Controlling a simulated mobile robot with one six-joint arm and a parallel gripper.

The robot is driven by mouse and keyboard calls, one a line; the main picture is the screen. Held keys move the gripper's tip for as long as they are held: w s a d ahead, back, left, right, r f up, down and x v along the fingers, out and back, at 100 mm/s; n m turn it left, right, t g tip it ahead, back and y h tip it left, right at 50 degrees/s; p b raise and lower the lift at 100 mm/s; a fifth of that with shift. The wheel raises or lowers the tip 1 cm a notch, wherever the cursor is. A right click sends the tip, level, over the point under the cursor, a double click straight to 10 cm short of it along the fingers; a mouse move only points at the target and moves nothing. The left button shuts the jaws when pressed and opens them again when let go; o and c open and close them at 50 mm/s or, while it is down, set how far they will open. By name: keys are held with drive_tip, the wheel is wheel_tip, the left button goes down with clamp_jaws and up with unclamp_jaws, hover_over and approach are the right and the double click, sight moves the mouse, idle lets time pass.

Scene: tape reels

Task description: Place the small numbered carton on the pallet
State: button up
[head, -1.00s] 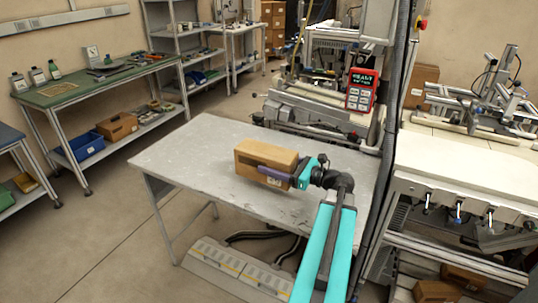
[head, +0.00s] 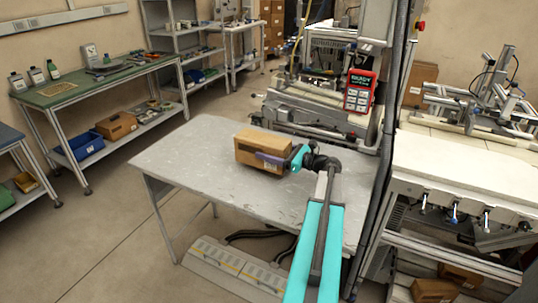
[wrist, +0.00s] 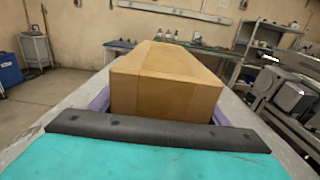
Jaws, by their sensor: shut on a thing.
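A brown carton (head: 262,144) is at the middle of the grey table (head: 190,160). A small white label shows low on its near side, but no number can be read. My gripper (head: 270,160) reaches in from the right and is shut on the carton. In the wrist view the carton (wrist: 165,85) fills the space between the purple fingers. I cannot tell whether its underside touches the table. No pallet can be made out in these views.
A machine with a red control panel (head: 360,91) stands behind the table. A dark post (head: 393,130) rises close to the table's right edge. A green-topped bench (head: 80,88) is at the left. The table's left part is clear.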

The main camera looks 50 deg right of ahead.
drive_tip(key=shift+w+d, duration=0.7)
drive_tip(key=shift+f+p, duration=0.55)
drive_tip(key=shift+f, duration=1.2)
drive_tip(key=shift+f, duration=0.15)
drive_tip(key=o, duration=1.5)
drive_tip(key=shift+c, duration=0.2)
